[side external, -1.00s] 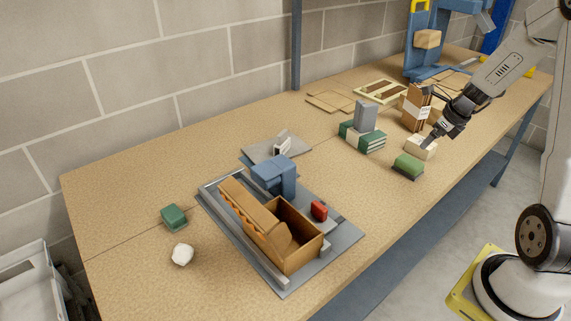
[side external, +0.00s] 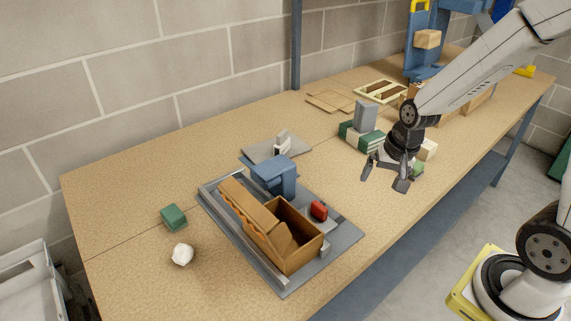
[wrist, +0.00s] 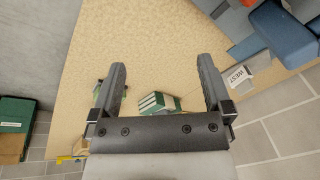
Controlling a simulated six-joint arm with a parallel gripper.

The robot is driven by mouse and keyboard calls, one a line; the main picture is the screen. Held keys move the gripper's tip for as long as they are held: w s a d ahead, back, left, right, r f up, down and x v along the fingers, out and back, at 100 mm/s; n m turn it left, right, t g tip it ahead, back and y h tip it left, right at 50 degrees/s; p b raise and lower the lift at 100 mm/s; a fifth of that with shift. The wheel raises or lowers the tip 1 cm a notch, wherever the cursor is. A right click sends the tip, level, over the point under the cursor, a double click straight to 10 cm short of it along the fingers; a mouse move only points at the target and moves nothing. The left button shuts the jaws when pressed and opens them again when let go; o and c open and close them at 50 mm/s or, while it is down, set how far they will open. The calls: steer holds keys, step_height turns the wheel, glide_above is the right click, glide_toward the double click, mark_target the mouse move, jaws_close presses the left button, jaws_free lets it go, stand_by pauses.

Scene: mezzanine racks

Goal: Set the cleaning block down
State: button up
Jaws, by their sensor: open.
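A green block on a darker base, which looks like the cleaning block (side external: 418,169), rests on the bench and is mostly hidden behind my gripper in the side view. My gripper (side external: 385,178) hangs above the bench in front of it, fingers spread and pointing down. In the wrist view my gripper (wrist: 162,66) is open with nothing held between its fingers. A bit of green shows beside the left finger there, too covered to identify surely.
A brown open box (side external: 298,250) sits on a grey plate (side external: 345,240). A green block (side external: 173,216) and a white lump (side external: 182,254) lie left. The bench's front right is bare.

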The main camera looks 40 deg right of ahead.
steer(key=s+a+n, duration=0.3)
steer(key=a+n, duration=0.2)
steer(key=n, duration=0.3)
steer(key=shift+s+a+n, duration=0.2)
steer(key=shift+a+n, duration=0.2)
steer(key=shift+f, duration=0.1)
stand_by(0.4)
